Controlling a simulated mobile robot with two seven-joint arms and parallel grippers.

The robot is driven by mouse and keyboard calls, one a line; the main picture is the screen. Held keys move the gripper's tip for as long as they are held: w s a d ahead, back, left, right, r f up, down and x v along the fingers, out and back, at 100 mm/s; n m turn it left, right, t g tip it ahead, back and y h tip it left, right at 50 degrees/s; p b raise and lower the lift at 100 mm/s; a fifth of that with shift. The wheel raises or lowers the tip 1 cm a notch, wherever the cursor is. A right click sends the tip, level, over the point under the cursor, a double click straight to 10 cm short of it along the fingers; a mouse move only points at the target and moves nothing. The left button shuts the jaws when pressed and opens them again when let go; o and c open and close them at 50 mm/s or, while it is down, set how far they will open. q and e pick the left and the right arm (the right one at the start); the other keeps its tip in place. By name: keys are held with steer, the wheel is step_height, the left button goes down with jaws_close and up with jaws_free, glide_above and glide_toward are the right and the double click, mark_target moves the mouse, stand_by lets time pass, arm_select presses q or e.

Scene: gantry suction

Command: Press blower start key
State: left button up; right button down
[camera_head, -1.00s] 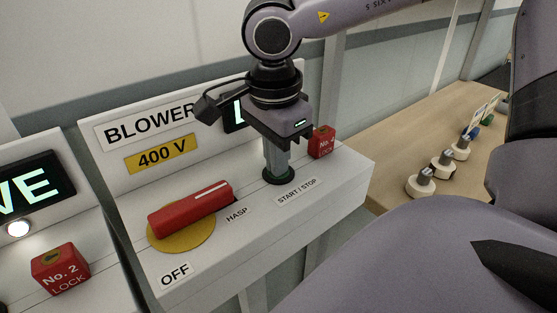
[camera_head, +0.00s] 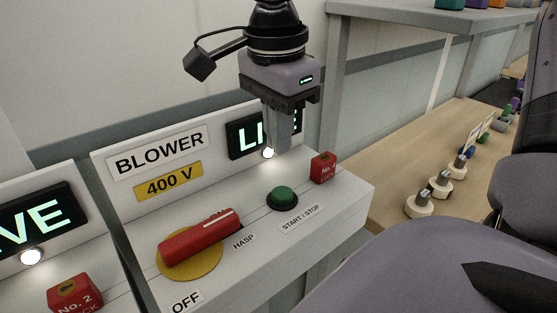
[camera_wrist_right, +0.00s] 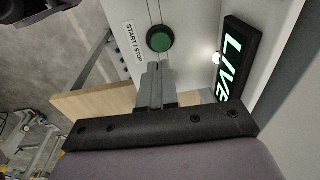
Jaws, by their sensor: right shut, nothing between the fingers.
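The green start/stop key (camera_head: 283,197) sits in a dark ring on the sloped top of the blower panel (camera_head: 215,205). It also shows in the right wrist view (camera_wrist_right: 159,39), uncovered. My right gripper (camera_head: 280,148) is shut and empty, pointing down above and behind the key, clear of it. In the right wrist view its fingers (camera_wrist_right: 154,68) lie together just short of the key in the picture. The lit LIVE sign (camera_head: 246,136) is partly hidden behind the fingers. A white lamp (camera_head: 268,153) glows below it. My left gripper is not in view.
The red rotary handle (camera_head: 199,238) on a yellow disc stands left of the key. A red lock block (camera_head: 323,168) stands close right of it. Another panel with a No. 2 lock (camera_head: 75,293) is at left. A wooden bench (camera_head: 400,180) with small items is at right.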

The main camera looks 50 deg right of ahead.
step_height(320, 180, up, 4)
steer(key=shift+a+f, duration=0.15)
steer(key=shift+s, duration=0.1)
stand_by(1.7)
